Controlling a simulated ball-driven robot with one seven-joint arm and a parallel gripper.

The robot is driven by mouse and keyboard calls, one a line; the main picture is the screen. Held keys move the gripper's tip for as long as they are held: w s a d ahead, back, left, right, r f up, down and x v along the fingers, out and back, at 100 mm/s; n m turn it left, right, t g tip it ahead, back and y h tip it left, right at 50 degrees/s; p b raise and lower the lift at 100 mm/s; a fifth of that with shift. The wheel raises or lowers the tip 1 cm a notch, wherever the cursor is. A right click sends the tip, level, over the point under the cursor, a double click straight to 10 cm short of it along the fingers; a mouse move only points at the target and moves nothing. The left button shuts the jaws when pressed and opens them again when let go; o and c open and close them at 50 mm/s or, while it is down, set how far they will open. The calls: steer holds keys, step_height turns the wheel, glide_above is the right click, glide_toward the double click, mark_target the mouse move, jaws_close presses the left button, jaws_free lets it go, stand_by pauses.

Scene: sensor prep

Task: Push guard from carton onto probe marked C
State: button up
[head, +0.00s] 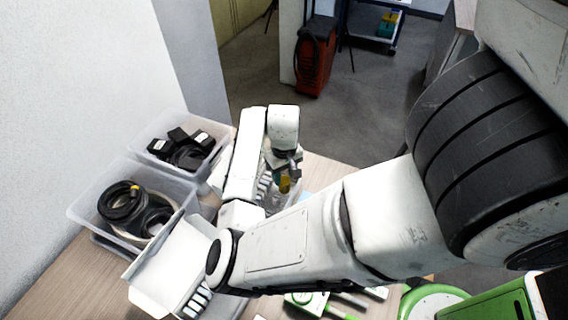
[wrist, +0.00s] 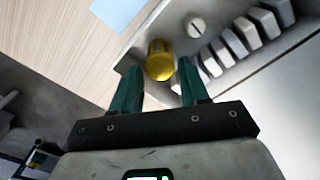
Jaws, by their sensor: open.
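My gripper (wrist: 158,76) is open, with its two green fingers either side of a yellow, round-topped piece (wrist: 160,60). I cannot tell whether they touch it. The yellow piece stands at the end of a grey metal fixture (wrist: 178,22). In the head view the yellow piece (head: 284,184) shows just below my gripper (head: 287,166). An open white carton (head: 165,257) stands at the lower left, partly hidden by my arm. Green-and-white devices with rods (head: 312,302) lie at the bottom. No C mark is readable, and I cannot identify the guard surely.
A row of several pale and grey blocks (wrist: 237,40) lines the fixture beside the yellow piece. Clear bins hold coiled cables (head: 125,205) and black adapters (head: 183,146) at the left. A blue sheet (wrist: 117,13) lies on the wooden table (wrist: 60,45).

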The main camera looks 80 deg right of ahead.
mark_target(284, 179)
steer(key=shift+f, duration=0.95)
steer(key=c, duration=0.7)
steer(key=shift+r+p, duration=2.55)
steer(key=shift+p, duration=0.05)
